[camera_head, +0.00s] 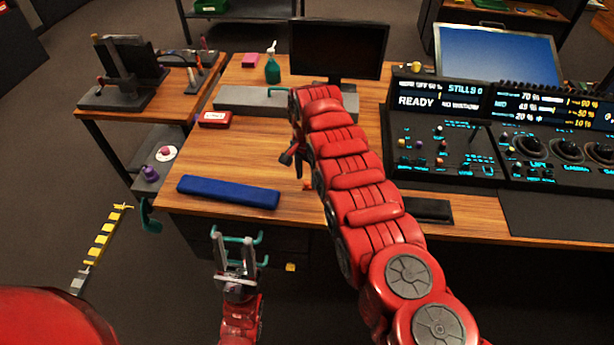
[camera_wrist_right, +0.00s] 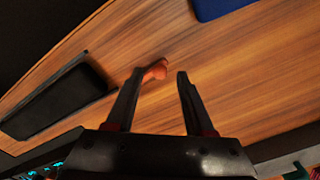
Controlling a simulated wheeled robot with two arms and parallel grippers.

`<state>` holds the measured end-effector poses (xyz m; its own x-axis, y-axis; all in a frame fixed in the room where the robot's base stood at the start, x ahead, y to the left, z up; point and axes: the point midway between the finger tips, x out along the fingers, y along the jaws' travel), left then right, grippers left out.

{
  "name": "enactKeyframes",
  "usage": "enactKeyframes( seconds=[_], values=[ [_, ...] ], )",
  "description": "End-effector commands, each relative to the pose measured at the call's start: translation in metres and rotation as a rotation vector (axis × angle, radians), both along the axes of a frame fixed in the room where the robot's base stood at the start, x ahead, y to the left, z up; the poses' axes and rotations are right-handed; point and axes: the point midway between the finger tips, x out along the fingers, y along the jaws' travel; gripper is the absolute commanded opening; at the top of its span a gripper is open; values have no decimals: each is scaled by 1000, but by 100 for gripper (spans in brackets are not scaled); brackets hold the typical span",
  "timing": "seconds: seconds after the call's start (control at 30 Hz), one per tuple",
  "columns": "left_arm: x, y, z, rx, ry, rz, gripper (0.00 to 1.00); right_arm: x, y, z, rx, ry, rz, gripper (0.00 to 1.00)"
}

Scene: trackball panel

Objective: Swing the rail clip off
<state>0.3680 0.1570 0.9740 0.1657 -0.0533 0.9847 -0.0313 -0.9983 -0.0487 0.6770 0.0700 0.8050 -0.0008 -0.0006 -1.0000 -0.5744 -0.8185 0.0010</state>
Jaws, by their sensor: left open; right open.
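I cannot make out a rail clip for certain. A small orange-brown piece (camera_wrist_right: 155,70) lies on the wooden desk (camera_wrist_right: 235,85), just beyond the fingertips of my right gripper (camera_wrist_right: 155,76) in the right wrist view; its tip also shows in the head view (camera_head: 308,184). The right gripper is open and empty above the desk; in the head view its dark fingers (camera_head: 292,154) show left of my red arm, which hides part of the desk. My left gripper (camera_head: 234,239) is open and empty, pointing up before the desk's front, near teal handles.
A blue bar (camera_head: 228,191) and a red box (camera_head: 215,119) lie on the desk. A control panel (camera_head: 440,140) stands at right, a monitor (camera_head: 338,49) behind. A side table (camera_head: 155,110) at left carries grey fixtures (camera_head: 121,92). The desk's left middle is clear.

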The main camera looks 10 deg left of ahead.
Motion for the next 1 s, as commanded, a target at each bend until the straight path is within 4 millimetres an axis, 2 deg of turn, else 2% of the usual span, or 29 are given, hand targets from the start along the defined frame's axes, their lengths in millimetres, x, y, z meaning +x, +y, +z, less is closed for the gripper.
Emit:
enactKeyframes(
  seconds=[0.13,0.27,0.5,0.63,0.7,0.83,1.0],
  values=[
    [0,0,14,0,0,0,50,1,2,26,2,-5,2,53],
    [0,0,10,0,0,0,50,1,2,51,3,-6,2,53],
    [0,0,0,0,0,0,50,1,0,114,3,-3,-1,53],
    [0,0,3,0,0,0,50,1,-1,141,0,-2,0,53],
    [0,0,19,0,0,0,50,1,-2,158,-1,0,-2,53],
    [0,0,26,0,0,0,50,0,-1,166,-2,1,0,53],
    [0,0,25,0,0,0,50,0,-1,166,-1,2,-1,53]
  ],
)
